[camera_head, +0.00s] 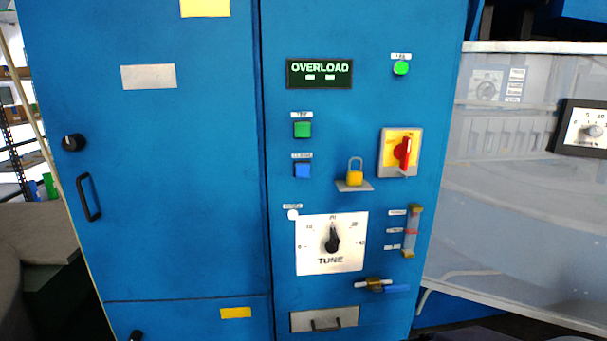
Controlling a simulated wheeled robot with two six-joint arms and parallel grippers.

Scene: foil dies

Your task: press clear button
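Neither of my grippers is in view, and nothing covers the blue button.
A yellow padlock (354,177) on a small ledge and a red rotary switch (404,153) stick out to the right. The TUNE dial (332,241) is below, with a brass valve (375,284) under it. A translucent panel (510,190) stands at the right.

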